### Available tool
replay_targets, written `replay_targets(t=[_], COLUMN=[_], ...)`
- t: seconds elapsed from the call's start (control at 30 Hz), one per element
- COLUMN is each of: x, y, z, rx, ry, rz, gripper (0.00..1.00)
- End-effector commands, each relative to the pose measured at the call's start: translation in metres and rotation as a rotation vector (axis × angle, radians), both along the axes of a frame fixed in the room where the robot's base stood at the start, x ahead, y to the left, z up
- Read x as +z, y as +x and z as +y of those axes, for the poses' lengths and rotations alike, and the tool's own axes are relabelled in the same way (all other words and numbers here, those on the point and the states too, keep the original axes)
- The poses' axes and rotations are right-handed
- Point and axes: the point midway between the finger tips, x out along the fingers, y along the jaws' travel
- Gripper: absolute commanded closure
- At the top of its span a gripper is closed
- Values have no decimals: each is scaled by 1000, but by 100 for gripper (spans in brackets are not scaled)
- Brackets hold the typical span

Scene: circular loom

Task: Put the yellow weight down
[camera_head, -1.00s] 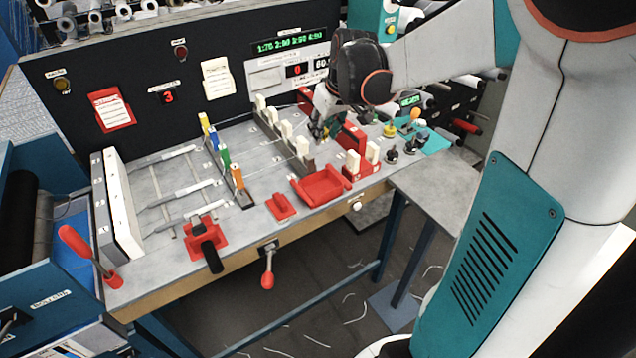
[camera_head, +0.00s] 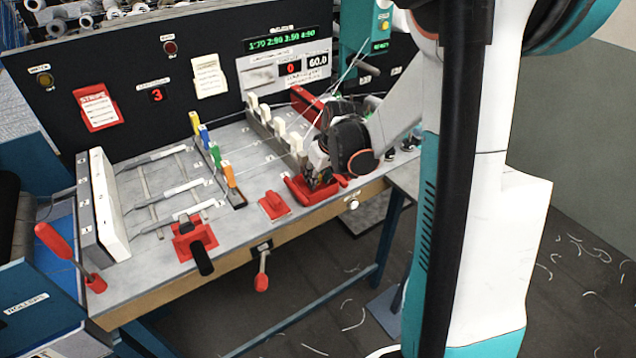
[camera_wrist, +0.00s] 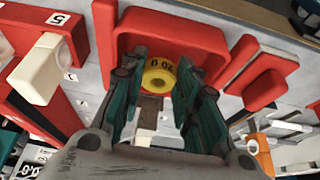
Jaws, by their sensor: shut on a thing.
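The yellow weight (camera_wrist: 158,80), a round piece marked "20.0" with a hole in its middle, sits between my fingertips in the wrist view. My gripper (camera_wrist: 160,68) is shut on it. The weight is over the red tray (camera_wrist: 209,38), inside its outline; I cannot tell whether it touches the tray's floor. In the head view my gripper (camera_head: 320,182) reaches down at the red tray (camera_head: 298,190) near the bench's front edge. The arm and fingers hide the weight there.
A small red block (camera_head: 273,205) lies left of the tray; it also shows in the wrist view (camera_wrist: 262,78). Coloured clips (camera_head: 212,154) stand further left.

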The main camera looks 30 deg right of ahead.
Motion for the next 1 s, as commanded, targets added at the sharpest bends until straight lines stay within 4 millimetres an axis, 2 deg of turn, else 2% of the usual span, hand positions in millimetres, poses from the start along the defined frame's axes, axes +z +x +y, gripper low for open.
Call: replay_targets(t=[0.03,0.13,0.4,0.93,0.97,1.0], x=[-11,-20,-20,-35,-35,-35], y=[1,0,0,-3,-3,-3], z=[0,0,0,0,0,0], rx=[0,0,0,1,1,1], ry=[0,0,0,-1,-1,-1], rz=[0,0,0,7,7,7], gripper=[100,100,100,100,64,55])
